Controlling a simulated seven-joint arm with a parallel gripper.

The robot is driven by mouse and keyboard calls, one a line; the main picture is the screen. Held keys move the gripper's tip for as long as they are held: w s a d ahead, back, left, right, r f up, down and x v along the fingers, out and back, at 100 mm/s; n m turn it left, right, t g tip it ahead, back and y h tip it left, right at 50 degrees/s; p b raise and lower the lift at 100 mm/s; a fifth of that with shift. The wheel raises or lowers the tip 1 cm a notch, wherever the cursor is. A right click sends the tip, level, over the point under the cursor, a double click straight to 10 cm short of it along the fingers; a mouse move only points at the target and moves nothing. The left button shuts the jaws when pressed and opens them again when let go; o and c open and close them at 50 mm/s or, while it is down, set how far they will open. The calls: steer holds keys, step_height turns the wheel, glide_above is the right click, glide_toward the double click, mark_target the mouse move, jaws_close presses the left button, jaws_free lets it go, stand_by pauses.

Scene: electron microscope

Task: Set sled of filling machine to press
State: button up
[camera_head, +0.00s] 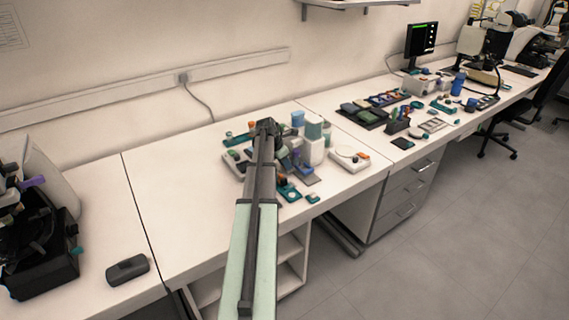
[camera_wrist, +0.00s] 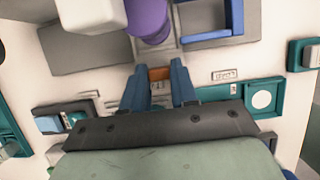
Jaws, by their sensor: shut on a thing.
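In the wrist view, the two blue fingers of my gripper (camera_wrist: 160,82) are closed around a small orange-brown block (camera_wrist: 159,73), which looks like a handle on the filling machine. Just beyond it are a purple cylinder (camera_wrist: 148,20), a white body (camera_wrist: 90,14) and a blue bracket (camera_wrist: 213,35) over a grey plate (camera_wrist: 85,48). I cannot tell exactly which part is the sled. My arm hides the gripper tips and the gripped part there.
Teal-framed parts (camera_wrist: 262,98) lie close to the right of my fingers, and a teal and grey device (camera_wrist: 65,117) lies to the left. The bench left of my arm (camera_head: 180,190) is mostly clear.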

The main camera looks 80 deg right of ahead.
jaws_close()
steer(key=w+d, duration=0.8)
steer(key=shift+w+d, duration=0.35)
steer(key=shift+d, duration=0.05)
steer(key=shift+o, duration=2.1)
jaws_free()
steer(key=o, duration=0.4)
steer(key=shift+c, duration=0.2)
steer(key=shift+a+r, duration=0.1)
steer(key=shift+r, duration=0.05)
steer(key=v, duration=1.3)
steer(key=shift+r, duration=0.3)
